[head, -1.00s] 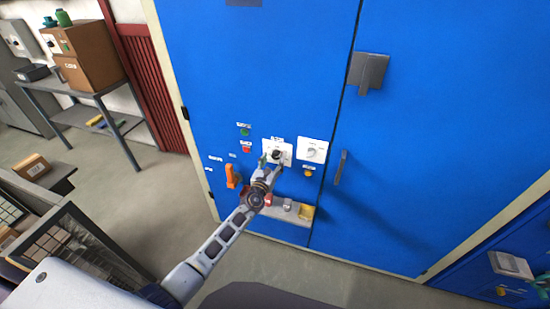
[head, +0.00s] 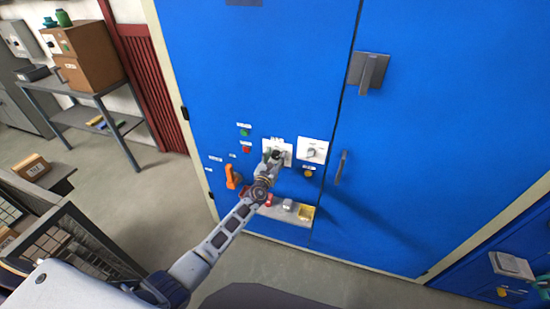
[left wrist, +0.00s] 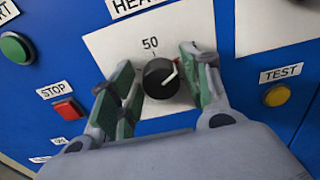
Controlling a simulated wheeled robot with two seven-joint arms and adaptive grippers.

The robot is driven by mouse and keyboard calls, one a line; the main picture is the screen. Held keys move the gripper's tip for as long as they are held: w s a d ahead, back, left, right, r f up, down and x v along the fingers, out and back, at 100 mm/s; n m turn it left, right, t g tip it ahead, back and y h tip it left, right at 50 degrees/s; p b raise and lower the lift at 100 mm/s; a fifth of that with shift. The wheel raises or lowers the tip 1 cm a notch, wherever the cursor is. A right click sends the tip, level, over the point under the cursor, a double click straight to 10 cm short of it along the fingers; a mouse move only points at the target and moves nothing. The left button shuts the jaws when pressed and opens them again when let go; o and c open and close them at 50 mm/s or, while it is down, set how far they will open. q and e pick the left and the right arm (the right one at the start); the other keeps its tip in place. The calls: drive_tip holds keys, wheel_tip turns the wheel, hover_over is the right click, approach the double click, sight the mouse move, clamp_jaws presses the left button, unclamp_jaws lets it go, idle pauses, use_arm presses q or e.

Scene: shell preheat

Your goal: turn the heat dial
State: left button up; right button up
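The heat dial (left wrist: 160,79) is a round black knob with a white pointer, on a white plate (left wrist: 112,42) marked "HEA…" and "50". Its pointer aims up and right, to the right of the 50 mark. My left gripper (left wrist: 157,62) is open with its green-padded fingers on either side of the knob. Narrow gaps show between fingers and knob; I cannot tell whether either touches. In the head view the dial (head: 277,154) is partly hidden by my left gripper (head: 272,161). My right gripper is not in view.
A red stop button (left wrist: 64,110), a green button (left wrist: 15,48) and a yellow test button (left wrist: 277,95) sit close by. A second dial plate (head: 312,150) is to the right, an orange handle (head: 232,177) to the left. A small ledge (head: 272,211) juts out below.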

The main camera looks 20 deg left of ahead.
use_arm(q)
drive_tip(key=c, duration=0.6)
